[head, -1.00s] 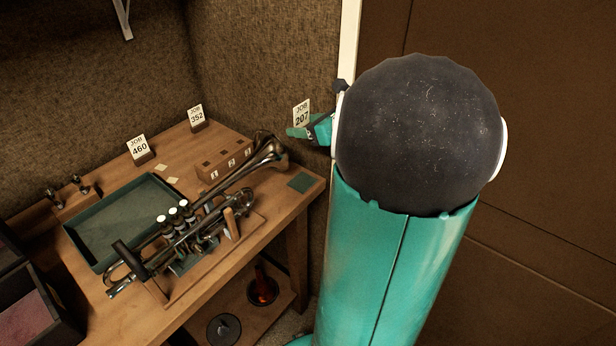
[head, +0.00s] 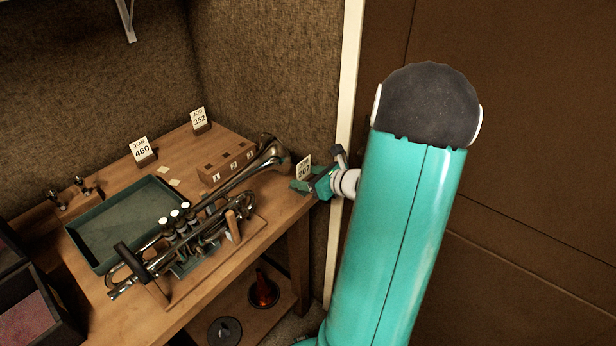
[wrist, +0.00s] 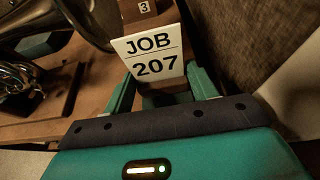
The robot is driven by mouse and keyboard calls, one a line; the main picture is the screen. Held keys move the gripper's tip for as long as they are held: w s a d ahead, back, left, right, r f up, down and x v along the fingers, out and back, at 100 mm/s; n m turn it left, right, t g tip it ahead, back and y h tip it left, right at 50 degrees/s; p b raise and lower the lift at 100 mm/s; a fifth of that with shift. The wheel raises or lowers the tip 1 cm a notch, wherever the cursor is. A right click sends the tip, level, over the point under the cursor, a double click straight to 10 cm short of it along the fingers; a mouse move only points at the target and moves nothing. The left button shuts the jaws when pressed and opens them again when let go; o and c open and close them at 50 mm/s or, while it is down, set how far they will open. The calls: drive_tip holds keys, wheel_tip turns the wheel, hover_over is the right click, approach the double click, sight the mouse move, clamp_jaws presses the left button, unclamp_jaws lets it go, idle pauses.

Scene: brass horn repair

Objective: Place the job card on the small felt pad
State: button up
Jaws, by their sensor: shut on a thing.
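The job card, a white card reading JOB 207 (head: 304,167), stands upright between the fingers of my gripper (head: 307,185) at the right end of the bench. In the wrist view the card (wrist: 153,55) faces the camera, tilted a little in the picture, with the green fingers on either side of its lower part. My gripper is shut on it. The small dark green felt pad at the bench's right corner is covered by the gripper and card in the head view, and I cannot tell whether the card touches it. The wrist view does not show the pad.
A wooden numbered block (head: 227,162) and a brass horn (head: 205,222) on a cradle lie left of my gripper. A green tray (head: 83,257) is further left. Cards 460 (head: 140,149) and 352 (head: 199,118) stand at the back. A wall closes the right side.

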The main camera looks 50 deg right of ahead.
drive_tip(key=shift+f, duration=0.1)
drive_tip(key=o, duration=1)
